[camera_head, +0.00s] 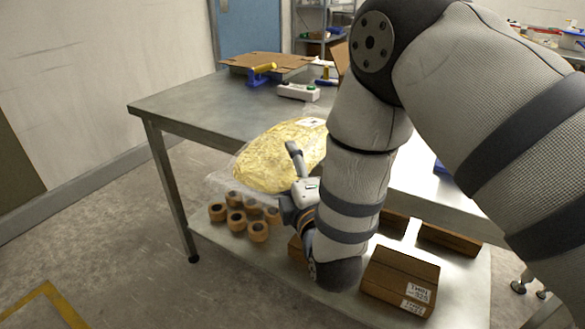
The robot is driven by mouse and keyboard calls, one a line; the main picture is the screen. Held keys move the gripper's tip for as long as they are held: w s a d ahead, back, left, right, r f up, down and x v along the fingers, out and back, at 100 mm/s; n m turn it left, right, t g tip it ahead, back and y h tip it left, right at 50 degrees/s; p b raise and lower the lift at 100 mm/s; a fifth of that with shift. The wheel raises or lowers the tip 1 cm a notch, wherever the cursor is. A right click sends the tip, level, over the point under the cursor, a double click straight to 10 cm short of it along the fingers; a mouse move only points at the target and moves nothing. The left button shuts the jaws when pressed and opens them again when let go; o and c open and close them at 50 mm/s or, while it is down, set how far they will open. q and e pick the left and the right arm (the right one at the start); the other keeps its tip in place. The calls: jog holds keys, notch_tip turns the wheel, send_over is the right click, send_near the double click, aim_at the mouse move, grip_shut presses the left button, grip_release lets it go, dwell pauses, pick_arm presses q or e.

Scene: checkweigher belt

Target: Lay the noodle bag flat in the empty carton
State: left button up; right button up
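The noodle bag (275,158), clear film with yellow noodles inside and a small white label, shows at the table's front edge, left of my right arm. It covers part of the edge; I cannot tell whether it rests on the table or hangs in the air. My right gripper (297,168) is at the bag's lower right side, with one dark finger visible against it. The other finger is hidden, so its grip is unclear. An upright brown cardboard piece (341,58) shows behind my arm; I cannot tell whether it belongs to the empty carton. My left gripper is out of view.
The steel table (185,105) is bare at its left. Tape rolls (237,220) and brown boxes (400,278) lie on the lower shelf.

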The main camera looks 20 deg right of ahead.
jog(key=s+a, duration=0.2)
jog(key=s, duration=1)
jog(key=s+d+f+m+g, duration=0.1)
jog(key=s+f+m+g, duration=0.15)
jog(key=f, duration=0.45)
jog(key=s+d+f+m+g, duration=0.2)
jog(key=s+f+g, duration=0.15)
jog(key=f, duration=0.35)
jog(key=s+d+f+m+g+y, duration=0.1)
jog(key=s+f+m+g, duration=0.6)
jog(key=s+f, duration=0.7)
jog(key=s+d+m+g+y, duration=0.1)
jog(key=s+m+g, duration=0.4)
jog(key=s, duration=1.7)
jog(key=g, duration=0.4)
jog(key=shift+s+f+g, duration=0.3)
jog(key=shift+s+f, duration=0.05)
jog(key=shift+m+p, duration=0.25)
jog(key=shift+p, duration=0.05)
